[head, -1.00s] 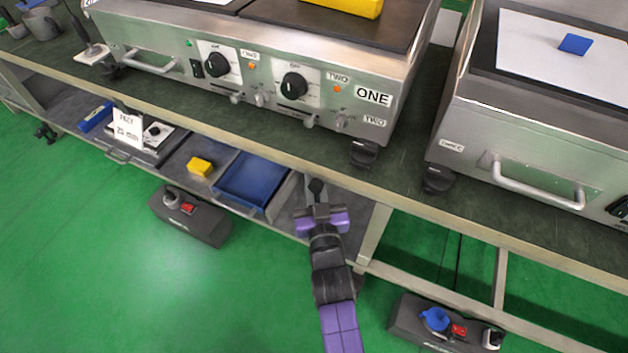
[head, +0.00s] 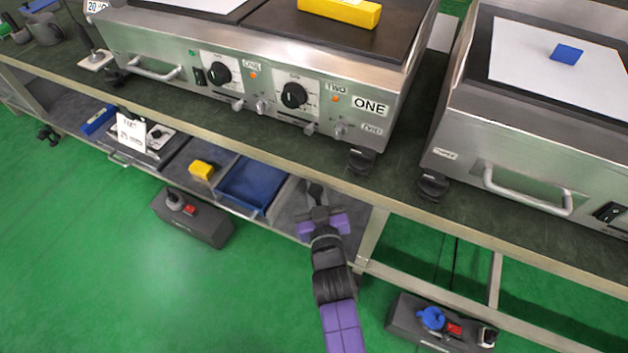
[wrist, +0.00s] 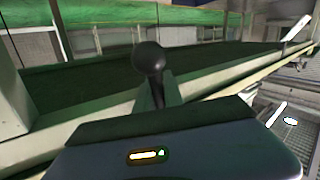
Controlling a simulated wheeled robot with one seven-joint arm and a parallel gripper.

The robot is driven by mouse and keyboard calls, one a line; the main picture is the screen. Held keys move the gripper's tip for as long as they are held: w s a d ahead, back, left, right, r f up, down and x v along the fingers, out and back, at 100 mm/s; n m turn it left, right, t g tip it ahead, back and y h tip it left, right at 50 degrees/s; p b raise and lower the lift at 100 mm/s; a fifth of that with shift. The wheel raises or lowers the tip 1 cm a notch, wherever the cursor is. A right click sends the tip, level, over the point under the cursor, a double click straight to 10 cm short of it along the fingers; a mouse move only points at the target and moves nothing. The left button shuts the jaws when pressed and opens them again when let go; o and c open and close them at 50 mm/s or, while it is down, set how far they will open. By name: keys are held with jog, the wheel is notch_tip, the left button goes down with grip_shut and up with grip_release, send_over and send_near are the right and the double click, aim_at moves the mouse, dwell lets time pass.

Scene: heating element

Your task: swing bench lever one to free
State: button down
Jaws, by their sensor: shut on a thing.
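A dark lever with a round black knob (wrist: 149,57) stands in the middle of the wrist view, just beyond the gripper body. In the head view the dark lever end (head: 315,189) shows under the front edge of the bench, right of the blue tray. My gripper (head: 319,208), with purple parts at its sides, reaches up to it from below and is shut on the lever. The lever's pivot and any position marks cannot be made out.
The bench's front edge (head: 420,205) runs just above my gripper. A blue tray (head: 251,184) and a yellow block (head: 202,170) lie on the lower shelf to the left. A bench leg (head: 371,238) stands close on the right. Hotplate ONE (head: 300,60) is above.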

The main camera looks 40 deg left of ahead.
jog(key=shift+w+d+r+n+g+h+p, duration=0.15)
jog(key=shift+d+n+h+p, duration=0.3)
jog(key=shift+n+h+p, duration=0.6)
jog(key=shift+w+d+f+n+g+h+p, duration=0.1)
jog(key=shift+d+n+g+h+p, duration=0.1)
jog(key=shift+d+n+h+p, duration=0.75)
jog(key=shift+w+r+n+g+h+p, duration=0.15)
jog(key=shift+n+h+p, duration=0.55)
jog(key=shift+n+p, duration=0.7)
jog(key=shift+s+f, duration=0.1)
jog(key=shift+f, duration=0.05)
jog(key=c, duration=1.5)
grip_release()
jog(key=shift+o, duration=0.2)
jog(key=shift+p, duration=0.3)
jog(key=p+v, duration=0.2)
jog(key=v, duration=0.6)
jog(key=shift+p, duration=0.3)
jog(key=shift+a, duration=0.15)
